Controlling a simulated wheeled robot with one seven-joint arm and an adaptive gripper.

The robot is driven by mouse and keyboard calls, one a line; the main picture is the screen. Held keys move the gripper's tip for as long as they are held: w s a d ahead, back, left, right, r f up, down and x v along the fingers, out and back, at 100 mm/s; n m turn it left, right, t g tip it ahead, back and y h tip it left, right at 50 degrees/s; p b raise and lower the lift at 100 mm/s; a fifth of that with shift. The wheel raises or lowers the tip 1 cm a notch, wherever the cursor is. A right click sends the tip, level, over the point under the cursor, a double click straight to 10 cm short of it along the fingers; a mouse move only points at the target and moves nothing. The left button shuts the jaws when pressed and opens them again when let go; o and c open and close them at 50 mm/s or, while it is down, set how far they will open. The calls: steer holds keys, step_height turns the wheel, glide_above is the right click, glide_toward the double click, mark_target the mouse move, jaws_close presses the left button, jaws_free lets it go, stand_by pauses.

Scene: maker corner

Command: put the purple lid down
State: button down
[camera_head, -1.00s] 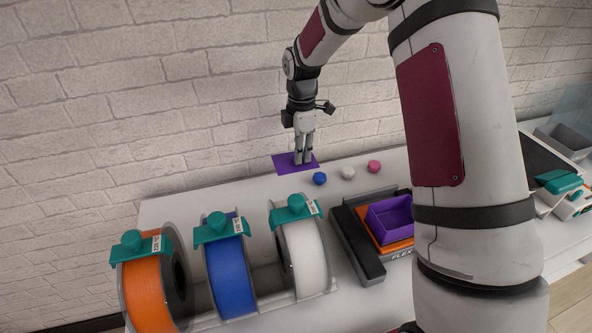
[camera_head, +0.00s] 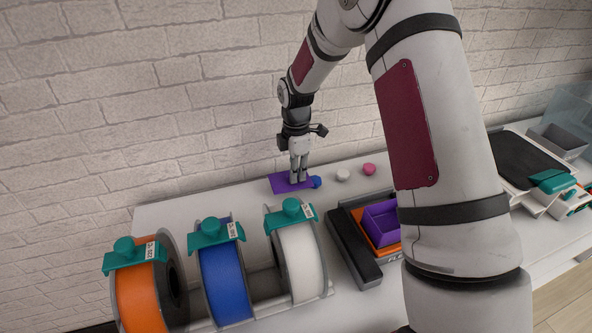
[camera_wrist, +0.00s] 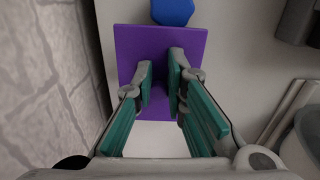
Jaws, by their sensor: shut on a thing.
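The purple lid (camera_head: 284,184) is a flat square plate at the back left of the white table, close to the brick wall. My gripper (camera_head: 298,178) is above it with its fingers pointing down. In the wrist view the lid (camera_wrist: 133,45) lies flat across the fingertips, and my gripper (camera_wrist: 163,75) is shut on its middle, where the fingers hide the grip. The lid is at or just above the tabletop; I cannot tell whether it touches. A purple open box (camera_head: 380,222) sits on an orange plate to the right.
A blue piece (camera_head: 316,182) is right beside the lid's edge; it also shows in the wrist view (camera_wrist: 173,11). White (camera_head: 342,175) and pink (camera_head: 369,169) pieces stand farther right. Orange (camera_head: 142,300), blue (camera_head: 222,285) and white (camera_head: 299,262) spools stand in front.

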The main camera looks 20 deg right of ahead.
steer(key=shift+f, duration=0.3)
steer(key=c, duration=1.6)
jaws_free()
steer(key=shift+r, duration=0.1)
step_height(320, 180, up, 12)
steer(key=s+r+m, duration=0.4)
steer(key=s+r, duration=0.5)
steer(key=r, duration=0.1)
steer(key=s+a+r+m+t, duration=0.1)
steer(key=s+m, duration=1.3)
steer(key=s, duration=1.4)
steer(key=shift+a+r+t, duration=0.15)
steer(key=shift+r+t, duration=0.65)
steer(key=shift+t, duration=0.3)
